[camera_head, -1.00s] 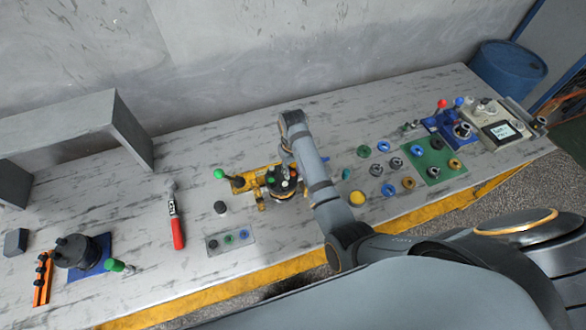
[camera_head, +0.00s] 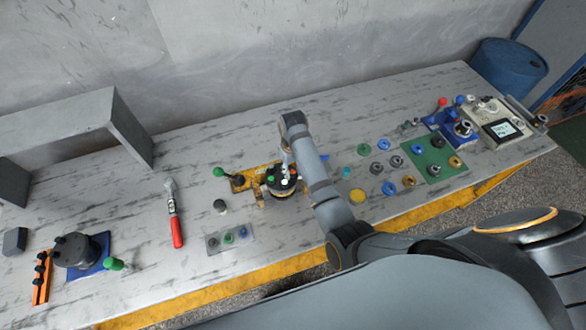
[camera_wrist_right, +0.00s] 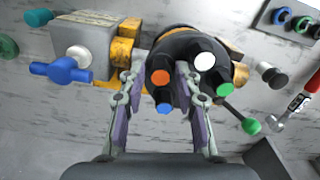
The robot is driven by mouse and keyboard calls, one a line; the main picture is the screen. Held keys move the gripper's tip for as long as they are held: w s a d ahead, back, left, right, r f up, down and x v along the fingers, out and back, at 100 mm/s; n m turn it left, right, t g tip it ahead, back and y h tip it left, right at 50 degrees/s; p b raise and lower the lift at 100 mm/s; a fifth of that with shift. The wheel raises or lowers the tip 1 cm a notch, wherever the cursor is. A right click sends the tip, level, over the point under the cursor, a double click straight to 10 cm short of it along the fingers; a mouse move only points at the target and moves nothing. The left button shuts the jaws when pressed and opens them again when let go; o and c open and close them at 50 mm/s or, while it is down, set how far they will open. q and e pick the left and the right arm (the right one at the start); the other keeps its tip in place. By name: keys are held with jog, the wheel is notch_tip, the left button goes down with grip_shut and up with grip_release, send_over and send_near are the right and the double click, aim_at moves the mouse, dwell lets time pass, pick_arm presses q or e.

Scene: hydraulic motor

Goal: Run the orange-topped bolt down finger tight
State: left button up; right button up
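The orange-topped bolt (camera_wrist_right: 160,77) stands in the black round motor (camera_wrist_right: 190,45) in the right wrist view, between the two fingers of my right gripper (camera_wrist_right: 161,84). The fingers are spread, with a visible gap on each side of the orange top. A blue-topped bolt (camera_wrist_right: 165,107), a white-topped bolt (camera_wrist_right: 205,61) and a green-topped bolt (camera_wrist_right: 224,89) stand around it; the white and blue tops are close to the right finger. In the head view the motor (camera_head: 281,186) sits under my right arm. How deep the orange-topped bolt sits cannot be seen. My left gripper is out of view.
A yellow fixture (camera_head: 240,184) with a green-knobbed lever (camera_head: 219,172) holds the motor. A red-handled tool (camera_head: 177,231) lies to the left. Several rings lie right of the motor, some on a green mat (camera_head: 434,170). A second black motor (camera_head: 77,251) stands at far left.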

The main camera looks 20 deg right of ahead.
jog(key=shift+f, duration=0.4)
jog(key=shift+r+p, duration=0.25)
jog(key=shift+p, duration=0.05)
jog(key=c, duration=0.6)
jog(key=m, duration=0.4)
jog(key=shift+c, duration=0.2)
jog(key=shift+m, duration=0.8)
jog(key=m, duration=0.2)
jog(key=shift+m, duration=0.3)
